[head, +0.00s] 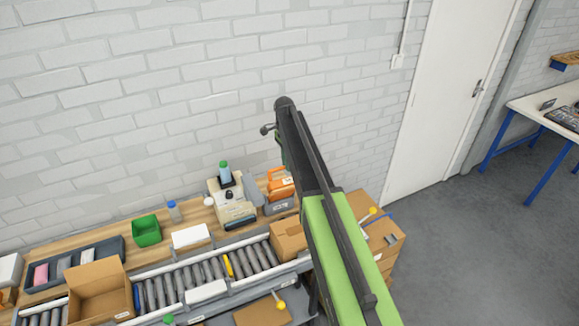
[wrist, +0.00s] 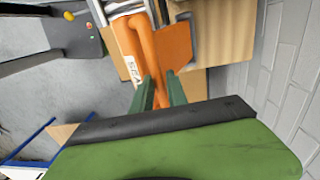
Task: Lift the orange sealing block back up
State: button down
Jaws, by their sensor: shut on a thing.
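The orange sealing block (wrist: 178,44) fills the upper middle of the wrist view, with a curved handle-like part and a small white printed label. My gripper (wrist: 160,85) has its two dark green fingers shut on the orange block's curved part. In the head view the orange block (head: 279,183) shows above a grey base (head: 279,206) at the back of the wooden bench. My arm hides its right side there, and my fingertips cannot be made out in that view. Whether the block touches the base is unclear.
A white machine (head: 236,203) stands just left of the block. A roller conveyor (head: 200,276) runs along the bench front, with an open carton (head: 103,290) and a closed carton (head: 288,236). A green bin (head: 146,231) stands further left. The brick wall (head: 180,90) is close behind.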

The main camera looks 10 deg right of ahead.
jog(key=shift+w+a+r, duration=0.2)
jog(key=shift+w+a, duration=0.05)
jog(key=shift+w, duration=0.5)
jog(key=c, duration=1.6)
grip_release()
jog(key=shift+o, duration=1)
jog(key=shift+w+f, duration=0.1)
jog(key=shift+f, duration=0.1)
